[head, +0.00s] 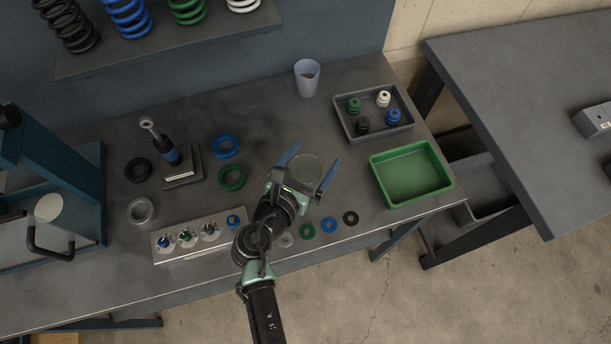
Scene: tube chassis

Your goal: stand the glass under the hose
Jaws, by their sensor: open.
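A light blue, see-through cup (307,82), the only glass-like vessel I can make out, stands upright at the back of the grey workbench (270,105). No hose can be made out in this view. My gripper (312,162) is open over the middle of the bench, its two blue fingers spread wide and pointing toward the back. The cup is beyond the fingertips and apart from them. A faint pale round shape (305,172) shows between the fingers; I cannot tell whether it is an object or a mark on the bench.
A grey tray (350,128) with coloured bellows-like parts and a green tray (411,178) are on the right. A silver holder block (204,250), rings and a small damper stand (185,175) are left. A shelf with springs (170,50) overhangs the back left. A blue press (75,190) stands far left.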

